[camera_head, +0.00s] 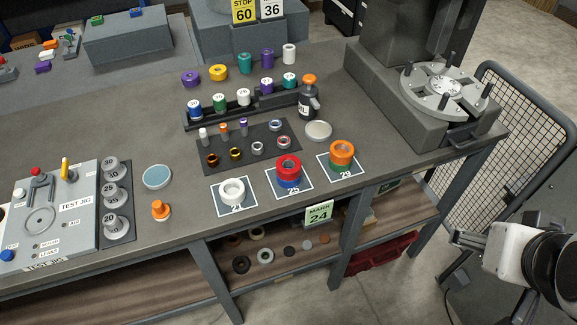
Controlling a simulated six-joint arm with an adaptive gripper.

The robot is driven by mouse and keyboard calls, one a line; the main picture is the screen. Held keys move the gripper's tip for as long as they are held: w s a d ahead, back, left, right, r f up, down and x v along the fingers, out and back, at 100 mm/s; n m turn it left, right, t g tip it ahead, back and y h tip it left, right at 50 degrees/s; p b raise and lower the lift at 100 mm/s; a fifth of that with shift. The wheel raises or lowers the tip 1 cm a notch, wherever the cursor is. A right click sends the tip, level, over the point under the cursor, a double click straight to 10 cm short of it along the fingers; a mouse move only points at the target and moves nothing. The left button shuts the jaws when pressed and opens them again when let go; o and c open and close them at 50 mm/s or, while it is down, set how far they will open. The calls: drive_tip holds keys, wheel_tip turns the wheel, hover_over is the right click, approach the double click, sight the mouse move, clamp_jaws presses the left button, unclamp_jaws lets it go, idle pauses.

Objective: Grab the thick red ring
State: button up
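A thick red ring (289,175) sits on top of a blue ring (289,185), stacked flat on the middle square mat (272,191) near the front edge of the bench. My gripper (458,238) seems to be at the end of my white and black arm at the lower right, off the bench's right side and well apart from the red ring. Its fingers are small and unclear, so I cannot tell whether they are open or shut. Nothing covers the red ring.
A white ring (232,191) stands to the left, and an orange ring (342,153) on a green one to the right. A dark tray (248,152) of small parts, a black bottle (309,103) and a round indexing fixture (444,87) stand behind. A "MARK 24" sign (319,214) hangs in front.

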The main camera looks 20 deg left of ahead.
drive_tip(key=w+a+f+n+t+y, duration=0.25)
drive_tip(key=w+a, duration=0.45)
drive_tip(key=w, duration=0.5)
drive_tip(key=n+t+y, duration=0.1)
drive_tip(key=n+y, duration=0.5)
drive_tip(key=y, duration=0.1)
hover_over(295, 171)
drive_tip(key=w+d, duration=0.5)
drive_tip(key=d, duration=0.5)
wheel_tip(295, 171, down, 7)
drive_tip(key=s+a+f+y, duration=0.1)
drive_tip(key=a, duration=0.2)
drive_tip(key=s+a+f+n+y, duration=0.1)
drive_tip(key=s+a, duration=0.1)
drive_tip(key=s+a+f+g+y, duration=0.1)
drive_tip(key=a, duration=0.2)
drive_tip(key=shift+s+a+f+y, duration=0.25)
drive_tip(key=shift+s+a+y, duration=0.1)
drive_tip(key=shift+s, duration=0.05)
drive_tip(key=shift+s+a+f+n, duration=0.1)
drive_tip(key=shift+s+f+n, duration=0.1)
drive_tip(key=shift+s+n, duration=0.1)
drive_tip(key=shift+s+d+f, duration=0.35)
drive_tip(key=shift+s+f, duration=0.15)
drive_tip(key=shift+f, duration=0.1)
drive_tip(key=shift+w, duration=0.1)
drive_tip(key=shift+x, duration=2.5)
